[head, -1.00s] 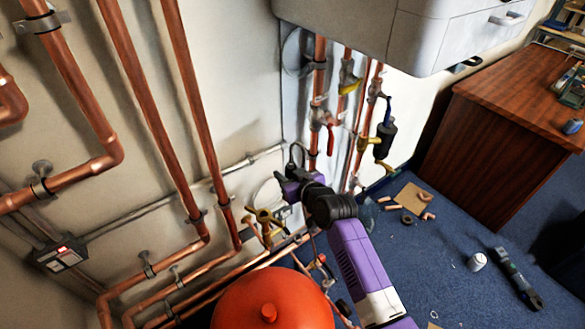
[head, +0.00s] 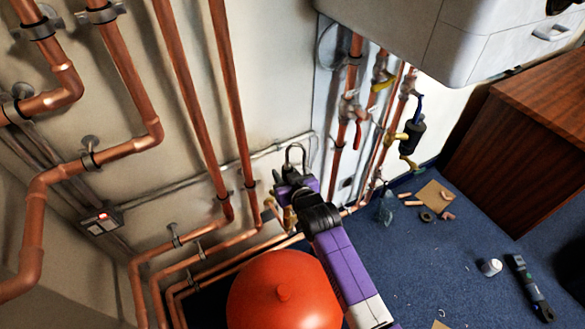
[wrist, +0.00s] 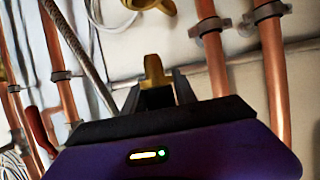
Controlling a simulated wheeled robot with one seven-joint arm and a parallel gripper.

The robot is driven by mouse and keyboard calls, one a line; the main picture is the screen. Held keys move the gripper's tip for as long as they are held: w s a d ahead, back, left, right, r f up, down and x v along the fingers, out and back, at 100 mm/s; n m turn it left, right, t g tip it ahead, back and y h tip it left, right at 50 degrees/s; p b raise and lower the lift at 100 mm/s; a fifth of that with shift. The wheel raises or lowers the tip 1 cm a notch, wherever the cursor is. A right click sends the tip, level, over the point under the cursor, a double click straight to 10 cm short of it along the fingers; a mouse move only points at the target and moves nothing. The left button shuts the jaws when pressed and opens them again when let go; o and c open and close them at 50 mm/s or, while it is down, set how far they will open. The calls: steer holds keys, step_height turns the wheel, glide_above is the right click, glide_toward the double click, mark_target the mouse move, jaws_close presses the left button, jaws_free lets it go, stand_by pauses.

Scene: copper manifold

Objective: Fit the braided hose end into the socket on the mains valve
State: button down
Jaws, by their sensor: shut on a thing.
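My gripper (wrist: 158,92) is shut on a brass fitting (wrist: 153,68), seemingly the hose end, which stands up between the fingers in the wrist view. A grey braided hose (wrist: 80,48) runs down behind my gripper at the left there. In the head view my gripper (head: 284,180) is near the wall, with a dark hose loop (head: 295,153) arching above it. A brass valve (head: 272,209), probably the mains valve, is just below and partly hidden by my gripper. A brass part (wrist: 150,5) is cut off at the top of the wrist view. I cannot make out the socket.
A red-orange vessel (head: 285,293) stands close below my arm. Copper pipes (head: 232,95) line the wall, and a white boiler (head: 430,40) hangs above right. A wooden desk (head: 525,140) is at the right. Pipe scraps, a cardboard piece (head: 434,196) and a tool (head: 530,287) lie on the blue floor.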

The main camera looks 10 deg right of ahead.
steer(key=shift+a+f+b, duration=0.15)
steer(key=shift+f+b, duration=0.75)
steer(key=shift+f, duration=0.1)
steer(key=shift+a+f+b, duration=0.1)
steer(key=shift+f+b, duration=0.75)
steer(key=shift+f, duration=0.1)
steer(key=shift+f, duration=0.25)
steer(key=shift+f+b, duration=1.2)
steer(key=shift+b, duration=0.05)
steer(key=shift+s+f+b, duration=0.1)
steer(key=shift+f+b, duration=0.3)
steer(key=shift+f, duration=0.05)
steer(key=c, duration=0.9)
jaws_free()
steer(key=shift+f, duration=0.1)
steer(key=shift+a+f, duration=0.1)
steer(key=shift+s+f, duration=0.1)
steer(key=shift+s, duration=0.15)
steer(key=p+v, duration=0.1)
steer(key=v, duration=0.6)
steer(key=shift+r, duration=0.5)
